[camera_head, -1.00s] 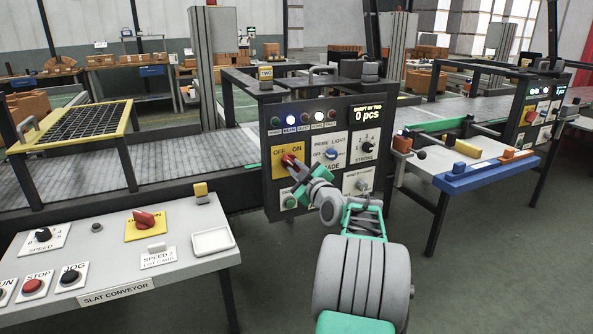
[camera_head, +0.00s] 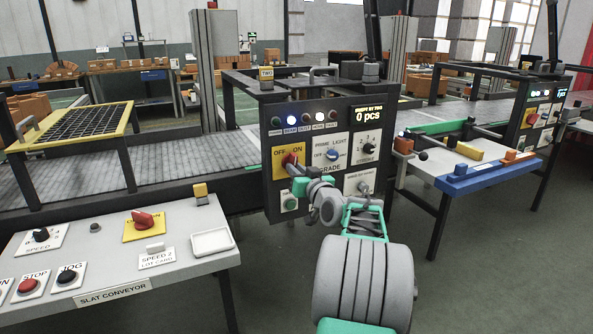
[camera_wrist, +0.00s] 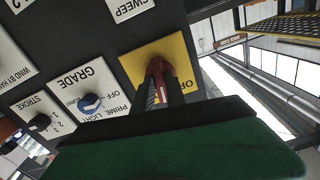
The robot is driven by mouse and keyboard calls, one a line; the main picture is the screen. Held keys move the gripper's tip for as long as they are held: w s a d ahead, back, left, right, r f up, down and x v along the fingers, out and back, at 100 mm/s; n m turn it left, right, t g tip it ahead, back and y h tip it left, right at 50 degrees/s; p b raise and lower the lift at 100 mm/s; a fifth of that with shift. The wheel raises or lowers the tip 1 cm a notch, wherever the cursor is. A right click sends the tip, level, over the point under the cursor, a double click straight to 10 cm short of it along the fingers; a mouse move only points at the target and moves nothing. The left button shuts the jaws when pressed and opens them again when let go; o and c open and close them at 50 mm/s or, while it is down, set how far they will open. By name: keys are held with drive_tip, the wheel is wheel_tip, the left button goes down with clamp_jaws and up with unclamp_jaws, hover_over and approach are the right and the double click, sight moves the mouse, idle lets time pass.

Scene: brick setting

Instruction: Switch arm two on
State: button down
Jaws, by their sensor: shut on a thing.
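In the wrist view the two dark fingers close around the red switch handle (camera_wrist: 176,84) in front of the yellow plate (camera_wrist: 134,64). The fingers hide part of the handle, so its exact setting is hard to tell. The panel display (camera_head: 367,115) reads 0 pcs.
A GRADE knob (camera_head: 333,154), a STROKE knob (camera_head: 368,147) and a green button (camera_head: 290,204) are close by on the panel. The slat conveyor desk (camera_head: 105,264) stands at left, with its own red switch (camera_head: 143,219). A white-topped table (camera_head: 432,166) stands at right.

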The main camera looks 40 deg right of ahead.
drive_tip(key=shift+r+m+p, duration=0.1)
drive_tip(key=shift+m+p, duration=1.1)
drive_tip(key=shift+m, duration=2.4)
drive_tip(key=c, duration=1.4)
unclamp_jaws()
drive_tip(key=shift+o, duration=0.2)
drive_tip(key=v, duration=0.7)
drive_tip(key=shift+s+a, duration=0.2)
drive_tip(key=shift+s, duration=0.2)
